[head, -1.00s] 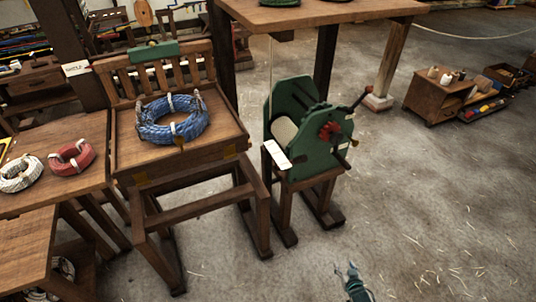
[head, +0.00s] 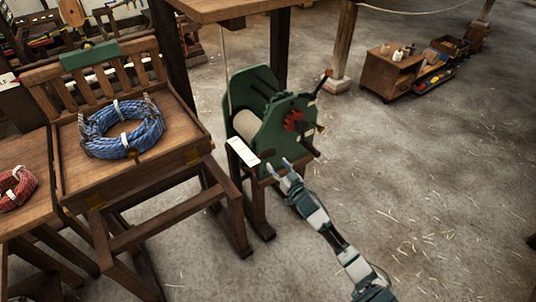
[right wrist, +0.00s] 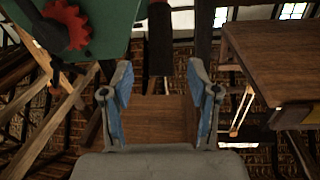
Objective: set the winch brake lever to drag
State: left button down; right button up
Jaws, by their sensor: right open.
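The winch (head: 275,125) has green side plates, a pale drum (head: 245,124) and a red toothed wheel (head: 294,120). It stands on a wooden stand. My right gripper (head: 279,166) is open and empty, just in front of the winch's lower part. In the right wrist view the green plate (right wrist: 110,25) and red wheel (right wrist: 63,25) are at upper left. A dark upright bar (right wrist: 160,40) shows beyond the open fingers (right wrist: 158,78).
A white tag (head: 242,151) is at the winch's front left. A wooden bench (head: 150,185) with a blue rope coil (head: 122,130) stands to the left. A table (head: 215,10) is behind the winch. A small cabinet (head: 390,75) is at the back right. The floor on the right is clear.

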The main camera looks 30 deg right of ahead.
aim_at(270, 155)
jog(key=w, duration=0.6)
jog(key=shift+w+d, duration=0.2)
jog(key=shift+w, duration=0.6)
pick_arm(q)
jog(key=shift+w+d+r, duration=0.1)
jog(key=shift+w+d, duration=0.1)
jog(key=shift+w, duration=0.8)
jog(key=shift+s, duration=0.4)
pick_arm(e)
grip_shut()
